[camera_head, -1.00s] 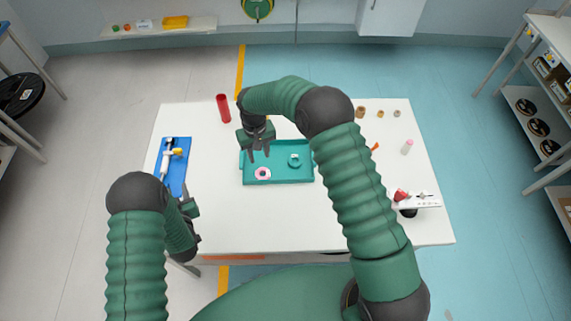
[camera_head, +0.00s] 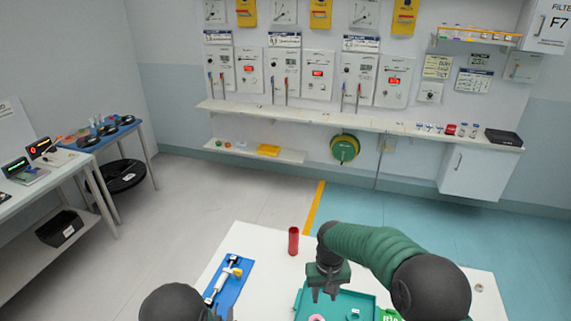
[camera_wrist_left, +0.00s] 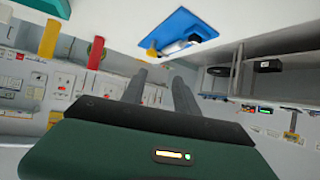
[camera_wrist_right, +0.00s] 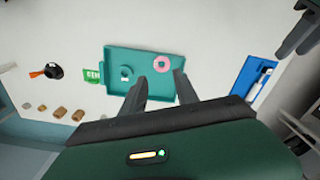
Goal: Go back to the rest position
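My right gripper (camera_head: 324,294) is open and empty over the left part of the teal tray (camera_head: 362,300) on the white table. In the right wrist view, its fingers (camera_wrist_right: 160,90) are apart, with the tray (camera_wrist_right: 140,53) below. My left gripper is almost wholly below the head view's edge. In the left wrist view, its fingers (camera_wrist_left: 158,82) are apart with nothing between them, near the table's blue mat (camera_wrist_left: 183,27).
A red cylinder (camera_head: 293,241) stands at the table's back edge. A blue mat (camera_head: 234,286) with a white and yellow tool lies at the left. A wall shelf (camera_head: 350,122) with instruments is behind. Floor lies clear between table and wall. A side bench (camera_head: 120,132) stands left.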

